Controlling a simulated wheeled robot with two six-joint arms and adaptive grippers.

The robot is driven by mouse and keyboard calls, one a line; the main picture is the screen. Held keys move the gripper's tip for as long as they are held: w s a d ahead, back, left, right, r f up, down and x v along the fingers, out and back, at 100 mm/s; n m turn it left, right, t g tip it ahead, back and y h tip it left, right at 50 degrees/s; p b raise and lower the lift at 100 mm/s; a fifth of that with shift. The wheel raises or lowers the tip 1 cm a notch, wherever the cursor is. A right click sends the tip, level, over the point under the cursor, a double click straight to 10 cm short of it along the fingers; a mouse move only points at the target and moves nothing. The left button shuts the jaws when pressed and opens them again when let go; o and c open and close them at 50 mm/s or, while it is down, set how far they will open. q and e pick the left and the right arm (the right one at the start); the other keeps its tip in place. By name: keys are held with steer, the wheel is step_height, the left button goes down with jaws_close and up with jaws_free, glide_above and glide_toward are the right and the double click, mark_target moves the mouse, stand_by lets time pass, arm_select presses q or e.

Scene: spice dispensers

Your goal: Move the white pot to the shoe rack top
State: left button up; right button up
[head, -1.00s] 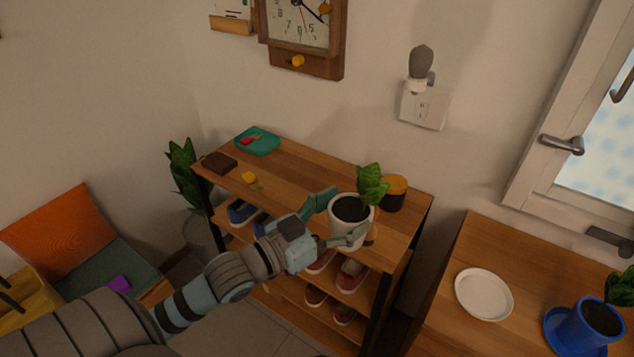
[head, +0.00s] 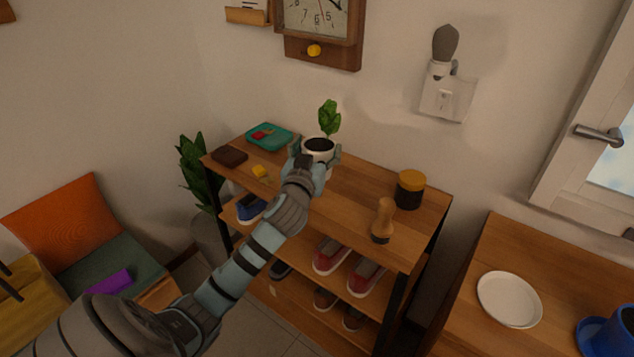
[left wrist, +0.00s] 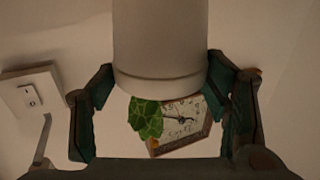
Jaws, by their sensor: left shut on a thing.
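The white pot (head: 319,146) holds dark soil and a green leafy plant. It is upright, over the middle of the wooden shoe rack's top (head: 365,195) in the head view; I cannot tell whether its base touches the top. My left gripper (head: 316,158) is shut on the pot, with a finger on each side. In the left wrist view the pot (left wrist: 160,45) fills the upper middle, between the fingers of the left gripper (left wrist: 162,105). My right gripper is not in view.
A white saucer (head: 509,299) and blue pot (head: 622,325) are on the right cabinet.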

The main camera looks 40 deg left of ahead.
arm_select(q)
step_height(320, 180, down, 7)
steer(key=shift+b, duration=1.2)
steer(key=o, duration=1.7)
